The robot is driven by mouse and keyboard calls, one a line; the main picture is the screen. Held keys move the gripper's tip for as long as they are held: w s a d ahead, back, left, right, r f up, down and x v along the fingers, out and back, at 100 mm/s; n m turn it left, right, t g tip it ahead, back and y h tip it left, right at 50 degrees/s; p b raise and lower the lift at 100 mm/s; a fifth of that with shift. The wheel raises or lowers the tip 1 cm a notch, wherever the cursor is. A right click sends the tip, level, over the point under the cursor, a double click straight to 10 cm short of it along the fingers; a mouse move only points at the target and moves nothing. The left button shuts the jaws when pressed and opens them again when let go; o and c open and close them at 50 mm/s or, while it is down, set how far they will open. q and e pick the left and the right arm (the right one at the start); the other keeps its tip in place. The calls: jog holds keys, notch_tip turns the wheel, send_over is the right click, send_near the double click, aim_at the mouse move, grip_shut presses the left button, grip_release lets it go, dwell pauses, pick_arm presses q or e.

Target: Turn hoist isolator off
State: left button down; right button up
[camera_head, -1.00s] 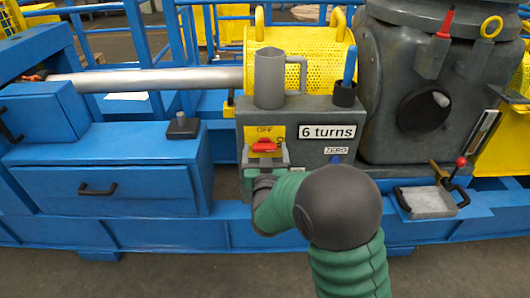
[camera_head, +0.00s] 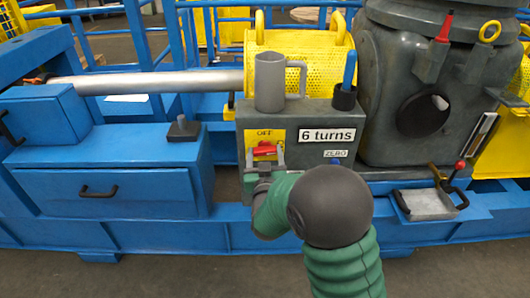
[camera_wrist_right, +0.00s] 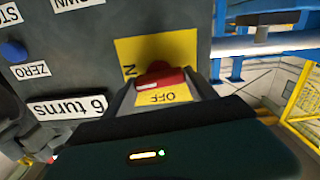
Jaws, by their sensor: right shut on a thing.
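The hoist isolator is a red handle (camera_head: 264,151) on a yellow plate (camera_head: 277,134) on the front of the grey control box. The plate has OFF printed at its top; an N shows at its side in the right wrist view. My right gripper (camera_head: 265,160) is at the handle, its fingers on either side, shut on it. In the right wrist view the red handle (camera_wrist_right: 160,78) lies between the two fingertips (camera_wrist_right: 162,88), slightly tilted. The fingers hide part of the plate and handle. My left gripper is not in view.
A grey mug (camera_head: 270,82) and a dark holder with a blue tool (camera_head: 345,95) stand on the control box (camera_head: 310,115). A "6 turns" label (camera_head: 326,135) and a ZERO label with a blue button are right of the plate. A tray (camera_head: 428,204) is farther right.

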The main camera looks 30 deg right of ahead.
jog(key=n+p, duration=0.3)
jog(key=n, duration=0.1)
jog(key=shift+a+r+p, duration=0.1)
jog(key=shift+r+p, duration=0.05)
jog(key=shift+p, duration=0.15)
jog(key=n+p, duration=0.4)
jog(key=shift+a+n, duration=0.1)
jog(key=shift+n, duration=0.3)
jog(key=n+p, duration=0.3)
jog(key=n, duration=0.1)
jog(key=shift+w+f+p, duration=0.1)
jog(key=shift+f+p, duration=0.1)
jog(key=shift+p, duration=0.15)
jog(key=n+p, duration=0.2)
jog(key=n, duration=0.1)
jog(key=shift+a+f, duration=0.1)
jog(key=shift+f, duration=0.1)
jog(key=shift+f+n, duration=0.1)
jog(key=shift+n, duration=0.4)
jog(key=shift+f, duration=0.15)
jog(key=o, duration=1.4)
jog(key=shift+c, duration=0.2)
